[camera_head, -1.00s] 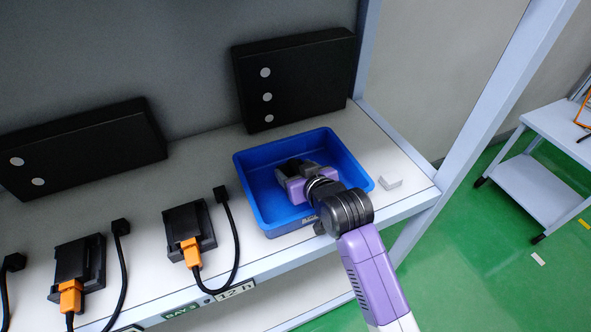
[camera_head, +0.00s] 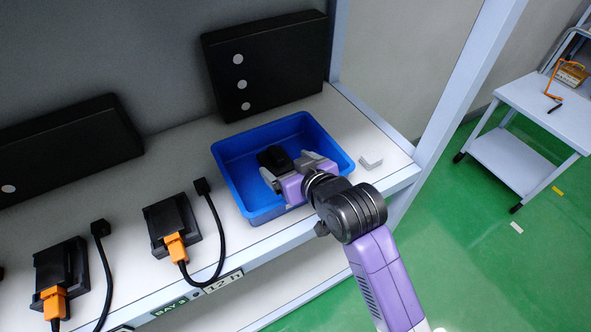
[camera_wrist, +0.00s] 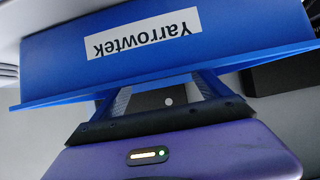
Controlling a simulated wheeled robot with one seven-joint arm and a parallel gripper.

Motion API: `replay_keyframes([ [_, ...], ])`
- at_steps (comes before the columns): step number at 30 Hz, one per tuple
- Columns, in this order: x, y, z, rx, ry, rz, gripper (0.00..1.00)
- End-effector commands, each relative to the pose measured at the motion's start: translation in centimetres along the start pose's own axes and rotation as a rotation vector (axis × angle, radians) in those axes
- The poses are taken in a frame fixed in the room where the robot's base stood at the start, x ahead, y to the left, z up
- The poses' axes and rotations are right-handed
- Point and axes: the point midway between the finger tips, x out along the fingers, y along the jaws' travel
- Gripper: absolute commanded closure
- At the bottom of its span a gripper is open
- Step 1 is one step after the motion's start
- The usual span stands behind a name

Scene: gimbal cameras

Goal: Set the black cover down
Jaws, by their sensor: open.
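The black cover (camera_head: 276,158) lies inside the blue bin (camera_head: 226,184) on the bench. My gripper (camera_head: 284,164) reaches into the bin from the right front. Its grey fingers are spread apart, with the cover at and just beyond their tips. In the wrist view, a dark surface with a pale dot, seemingly the cover (camera_wrist: 152,100), shows between the open fingers (camera_wrist: 163,88). The bin's labelled wall (camera_wrist: 240,40) fills much of that view. The cover's underside and its contact with the bin floor are hidden.
Black boxy units with orange plugs (camera_head: 173,243) and cables stand left of the bin. A large black panel (camera_head: 285,65) leans behind it. A shelf post (camera_head: 460,90) rises at the right.

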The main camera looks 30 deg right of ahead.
Motion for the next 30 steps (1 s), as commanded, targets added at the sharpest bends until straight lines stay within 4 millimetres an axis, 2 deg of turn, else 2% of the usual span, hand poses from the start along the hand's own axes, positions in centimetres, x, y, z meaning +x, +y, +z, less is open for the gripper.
replay_keyframes([
  [4, -2.5, 0.0, 0.1, 0.0, 0.0, 0.0, 0.14],
  [10, -4.3, 0.0, 0.0, 0.0, -0.001, 0.0, 0.14],
  [27, -4.5, 0.0, 0.0, 0.001, 0.001, 0.0, 0.14],
  [30, -4.5, 0.0, -0.7, 0.002, 0.03, 0.001, 0.14],
])
